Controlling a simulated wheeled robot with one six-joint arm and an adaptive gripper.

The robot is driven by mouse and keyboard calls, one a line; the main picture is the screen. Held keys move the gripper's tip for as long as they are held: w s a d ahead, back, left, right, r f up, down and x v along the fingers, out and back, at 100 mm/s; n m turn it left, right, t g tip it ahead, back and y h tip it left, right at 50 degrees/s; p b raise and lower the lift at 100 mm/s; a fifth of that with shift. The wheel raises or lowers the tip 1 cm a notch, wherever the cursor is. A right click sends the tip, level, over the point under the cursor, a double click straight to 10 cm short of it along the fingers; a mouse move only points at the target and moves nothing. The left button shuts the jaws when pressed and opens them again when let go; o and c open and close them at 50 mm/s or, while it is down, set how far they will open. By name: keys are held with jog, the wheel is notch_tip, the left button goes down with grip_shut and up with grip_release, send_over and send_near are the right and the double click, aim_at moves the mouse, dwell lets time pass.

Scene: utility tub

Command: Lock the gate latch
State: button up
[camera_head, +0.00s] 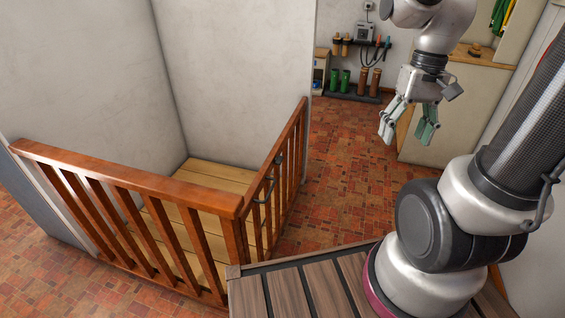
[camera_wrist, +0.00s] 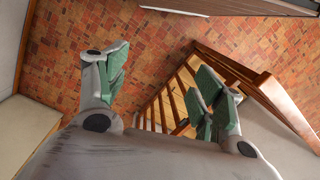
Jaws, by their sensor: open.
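A brown wooden slatted gate (camera_head: 289,150) forms the right side of a railed corner in the head view. A dark metal latch (camera_head: 264,190) sits on it near the corner post. Its small parts are too fine to tell whether it is locked. My gripper (camera_head: 408,128) hangs in the air to the right of the gate, well apart from it, with green-padded fingers spread and empty. In the wrist view my gripper (camera_wrist: 165,85) is open, with wooden slats (camera_wrist: 165,106) behind and beside the right finger. I cannot make out the latch there.
A front wooden railing (camera_head: 130,185) meets the gate at a corner, with plank flooring (camera_head: 215,178) inside. Green and brown boots (camera_head: 345,82) stand by the back wall. A pale cabinet (camera_head: 458,115) is at right. The brick floor (camera_head: 345,180) beside the gate is clear.

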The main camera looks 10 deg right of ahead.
jog(key=w+a+f+m+g+y, duration=0.25)
jog(key=w+f, duration=0.25)
jog(key=f, duration=0.4)
jog(key=w+a+f+m+g+y, duration=0.15)
jog(key=w+f+m+y, duration=0.3)
jog(key=f, duration=0.45)
jog(key=m+t+y, duration=0.8)
jog(key=m+t, duration=0.6)
jog(key=m, duration=0.1)
send_near(279, 160)
jog(key=w, duration=0.1)
jog(key=x, duration=0.8)
jog(key=shift+f, duration=0.3)
jog(key=shift+a, duration=0.1)
jog(key=c, duration=1)
